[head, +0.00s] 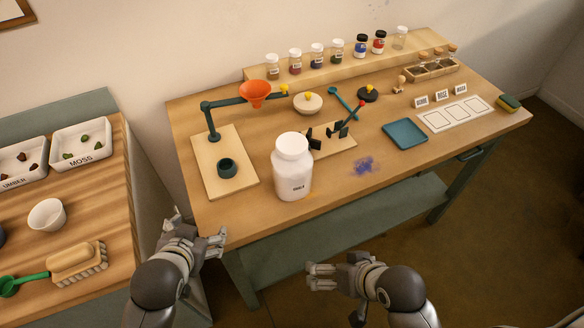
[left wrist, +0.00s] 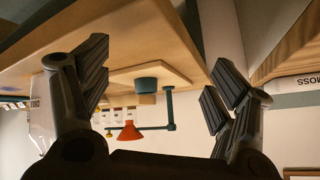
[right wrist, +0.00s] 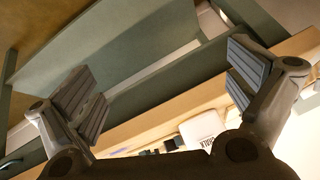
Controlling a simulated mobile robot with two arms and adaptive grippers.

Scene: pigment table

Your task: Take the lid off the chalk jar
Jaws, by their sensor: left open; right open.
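The chalk jar (head: 292,172) is a large white jar with a label, standing upright near the front left of the table. Its white lid (head: 292,143) is on top. Part of the jar also shows in the right wrist view (right wrist: 203,130) and at the left edge of the left wrist view. My left gripper (head: 222,240) is open and empty at the table's front left corner, left of the jar and lower than its lid. My right gripper (head: 312,277) is open and empty in front of the table edge, apart from the jar.
A stand with an orange funnel (head: 255,93) and a dark cup (head: 227,168) is left of the jar. A teal tray (head: 405,134) lies further right. Several small jars line the back shelf (head: 350,62).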

